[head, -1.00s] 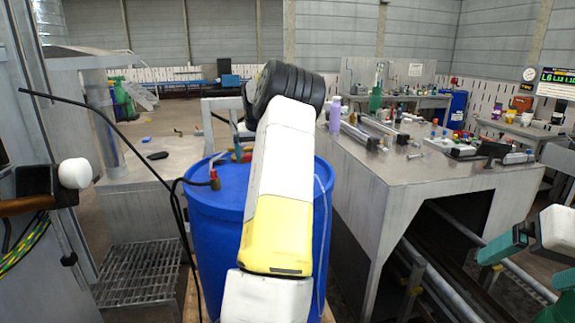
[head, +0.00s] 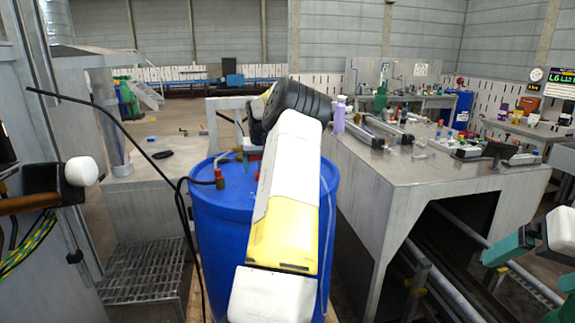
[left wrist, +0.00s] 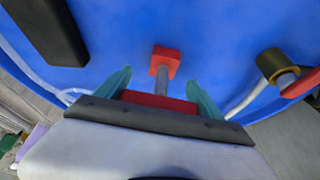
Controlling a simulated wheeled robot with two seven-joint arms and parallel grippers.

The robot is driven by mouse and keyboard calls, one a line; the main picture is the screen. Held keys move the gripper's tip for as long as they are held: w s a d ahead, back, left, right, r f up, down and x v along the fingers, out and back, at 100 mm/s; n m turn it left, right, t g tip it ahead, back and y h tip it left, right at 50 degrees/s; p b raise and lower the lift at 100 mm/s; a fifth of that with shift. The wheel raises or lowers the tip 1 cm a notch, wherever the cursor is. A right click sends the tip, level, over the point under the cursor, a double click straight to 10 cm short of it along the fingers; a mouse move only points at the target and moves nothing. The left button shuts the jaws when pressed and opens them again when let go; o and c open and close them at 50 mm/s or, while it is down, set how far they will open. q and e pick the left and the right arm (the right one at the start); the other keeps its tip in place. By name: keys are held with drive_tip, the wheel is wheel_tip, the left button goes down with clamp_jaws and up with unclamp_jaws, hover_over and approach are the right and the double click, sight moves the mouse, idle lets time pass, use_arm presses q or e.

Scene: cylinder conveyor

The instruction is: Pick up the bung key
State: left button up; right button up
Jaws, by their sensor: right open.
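The bung key shows in the left wrist view as a red block (left wrist: 165,60), a grey shaft and a red crossbar (left wrist: 160,100). Its crossbar lies between the teal fingers of my left gripper (left wrist: 160,90), close to the palm. The fingers stand wide apart, and I cannot tell whether they touch the bar's ends. Below is the blue drum (head: 212,230), whose lid fills much of the wrist view. In the head view my left forearm hides most of this gripper and the key. My right gripper (head: 525,262) is open and empty at the right edge.
A brass fitting with a red handle (left wrist: 272,66) stands on the drum lid, right of the key in the wrist view. A metal workbench (head: 400,185) with several tools stands right of the drum. A black hose (head: 120,137) and a grated step (head: 145,270) are at the left.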

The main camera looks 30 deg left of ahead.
use_arm(q)
drive_tip(key=c, duration=0.6)
drive_tip(key=shift+c, duration=0.2)
drive_tip(key=shift+r, duration=0.1)
